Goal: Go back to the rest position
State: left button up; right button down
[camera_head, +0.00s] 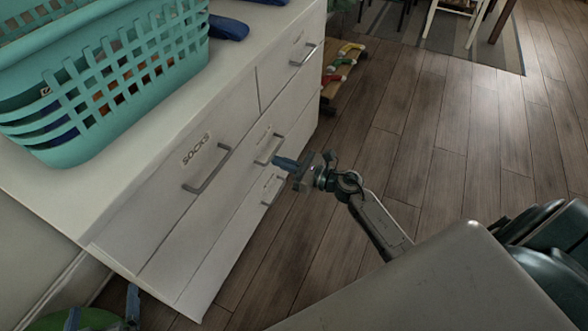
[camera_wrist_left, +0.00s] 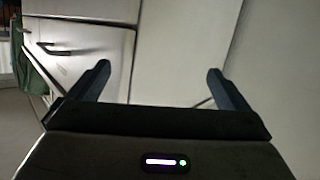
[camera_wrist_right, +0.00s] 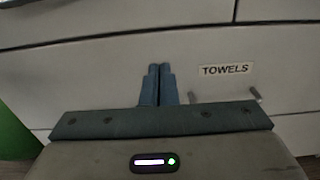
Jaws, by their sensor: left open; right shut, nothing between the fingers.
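My right gripper (camera_head: 280,161) is in front of the white dresser (camera_head: 225,115), close to a drawer handle (camera_head: 268,150). In the right wrist view its two blue fingers (camera_wrist_right: 158,84) are together with nothing between them, left of a "TOWELS" label (camera_wrist_right: 225,69). Whether the fingertips touch the drawer front, I cannot tell. My left gripper (camera_head: 104,312) is at the bottom left, low beside the dresser's near end. In the left wrist view its fingers (camera_wrist_left: 160,80) are wide apart and empty, facing pale panels and a drawer.
A teal basket (camera_head: 125,68) with items in it stands on the dresser, near blue folded cloth (camera_head: 228,27). A "SOCKS" drawer handle (camera_head: 208,170) sticks out. A green thing (camera_head: 60,321) is at the lower left. Wooden floor (camera_head: 430,130) is clear to the right, with a rug (camera_head: 497,45) beyond.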

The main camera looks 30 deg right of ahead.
pick_arm(q)
jog(key=shift+w+a+r+t, duration=0.1)
jog(key=shift+w+r+t, duration=0.2)
jog(key=shift+r, duration=0.25)
jog(key=shift+w+r+t, duration=0.2)
jog(key=shift+r+t, duration=0.1)
jog(key=shift+r, duration=0.2)
pick_arm(e)
jog(key=shift+v, duration=1.75)
jog(key=shift+r, duration=0.15)
